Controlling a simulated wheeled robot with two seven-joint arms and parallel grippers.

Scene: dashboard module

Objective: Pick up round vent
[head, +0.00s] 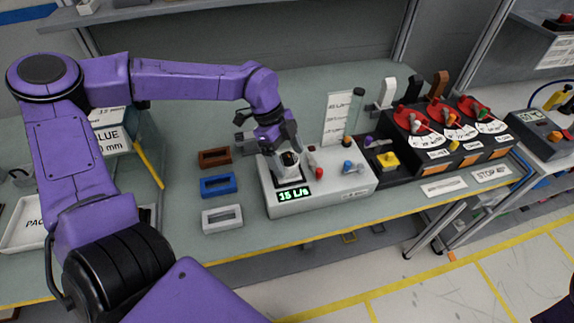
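A small dark round piece with a light rim, which looks like the round vent (289,159), is at the left end of the white box-shaped device (330,197). My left gripper (287,154) points down over this piece, with its fingers close around or beside it. The fingers partly hide the piece. I cannot tell whether they touch it or whether it is raised from the device. The device's green display (293,195) reads about 15 L/s.
Brown (214,157), blue (218,185) and white (222,218) rectangular frames lie left of the device. A clear tube (354,112) stands behind it. A black console with red dials (455,135) is at the right. The bench is clear behind the frames.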

